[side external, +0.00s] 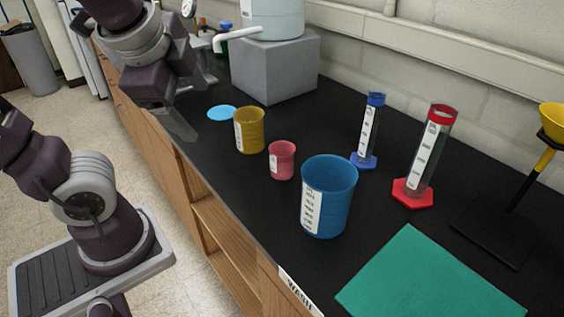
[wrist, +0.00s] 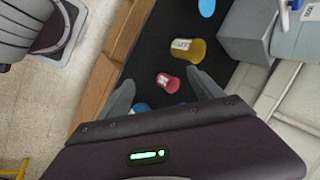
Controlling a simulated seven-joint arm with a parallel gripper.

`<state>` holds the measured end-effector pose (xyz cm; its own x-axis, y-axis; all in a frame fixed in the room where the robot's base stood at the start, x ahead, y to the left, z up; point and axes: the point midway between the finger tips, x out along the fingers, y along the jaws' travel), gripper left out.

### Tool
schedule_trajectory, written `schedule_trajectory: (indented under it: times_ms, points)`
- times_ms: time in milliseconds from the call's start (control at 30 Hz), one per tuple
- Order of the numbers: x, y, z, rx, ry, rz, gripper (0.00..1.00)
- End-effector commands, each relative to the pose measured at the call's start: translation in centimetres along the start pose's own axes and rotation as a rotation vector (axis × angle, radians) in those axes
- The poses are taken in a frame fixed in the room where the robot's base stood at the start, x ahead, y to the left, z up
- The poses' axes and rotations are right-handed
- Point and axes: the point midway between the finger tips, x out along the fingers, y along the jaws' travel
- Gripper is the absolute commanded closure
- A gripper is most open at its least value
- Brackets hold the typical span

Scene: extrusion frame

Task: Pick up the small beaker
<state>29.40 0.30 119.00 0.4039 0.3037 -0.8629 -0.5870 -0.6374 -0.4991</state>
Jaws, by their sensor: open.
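The small beaker (side external: 282,161) is pink with a white label and stands upright on the black bench between a yellow beaker (side external: 250,131) and a larger blue beaker (side external: 336,199). In the wrist view the small beaker (wrist: 168,82) appears between my spread fingers, with the yellow beaker (wrist: 190,50) beyond it. My gripper (side external: 178,124) is open and empty, above the bench's front edge and left of the yellow beaker in the side view. It also shows in the wrist view (wrist: 160,76). The blue beaker is mostly hidden there.
A blue cylinder (side external: 369,133) and a red-based cylinder (side external: 427,158) stand toward the wall. A grey block (side external: 275,68) carries a large container. A green mat (side external: 425,280) lies at the front right, near a dark stand with a yellow funnel (side external: 552,122). A light-blue disc (side external: 222,113) lies flat.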

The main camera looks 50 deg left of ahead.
Motion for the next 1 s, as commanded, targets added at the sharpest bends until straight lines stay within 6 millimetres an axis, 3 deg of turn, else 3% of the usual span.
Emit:
schedule_trajectory:
  times_ms: [100, 233, 433, 800, 1000]
  points:
    - [1.8, -2.8, -1.5, 0.49, -0.094, -0.125, 0.25]
    - [3.0, -5.6, -4.8, 1.006, -0.194, -0.267, 0.25]
    - [3.7, -7.5, -12.8, 1.743, -0.364, -0.502, 0.25]
    - [14.8, -1.2, -11.2, 1.744, -0.37, -0.49, 0.25]
    - [19.4, 1.4, -10.8, 1.736, -0.369, -0.493, 0.25]
